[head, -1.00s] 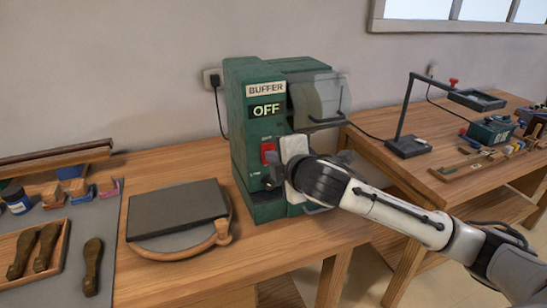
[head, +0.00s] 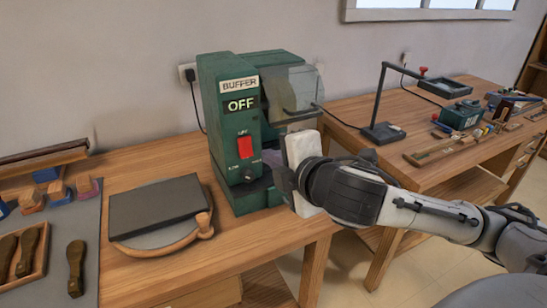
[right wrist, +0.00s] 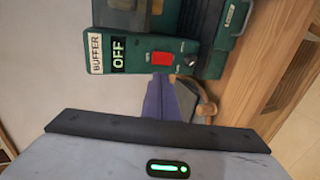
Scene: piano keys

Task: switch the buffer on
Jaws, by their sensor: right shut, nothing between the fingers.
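The green buffer (head: 225,155) stands on the wooden bench against the wall. Its sign (head: 241,104) reads OFF. A red switch (head: 245,147) is on its front panel, above a small dark knob (head: 249,175). My right gripper (head: 284,178) is in front of the buffer, below and to the right of the switch, shut and empty. In the right wrist view the buffer appears turned on its side, with the red switch (right wrist: 161,59) just beyond my shut fingers (right wrist: 163,97). I see a gap between fingers and switch in the head view. My left gripper is not in view.
A dark slab on a round wooden-handled board (head: 160,212) lies left of the buffer. Wooden-handled tools (head: 75,268) lie on a grey mat at far left. A clear guard (head: 293,92) covers the buffer's right side. A second bench with a lamp (head: 383,132) stands right.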

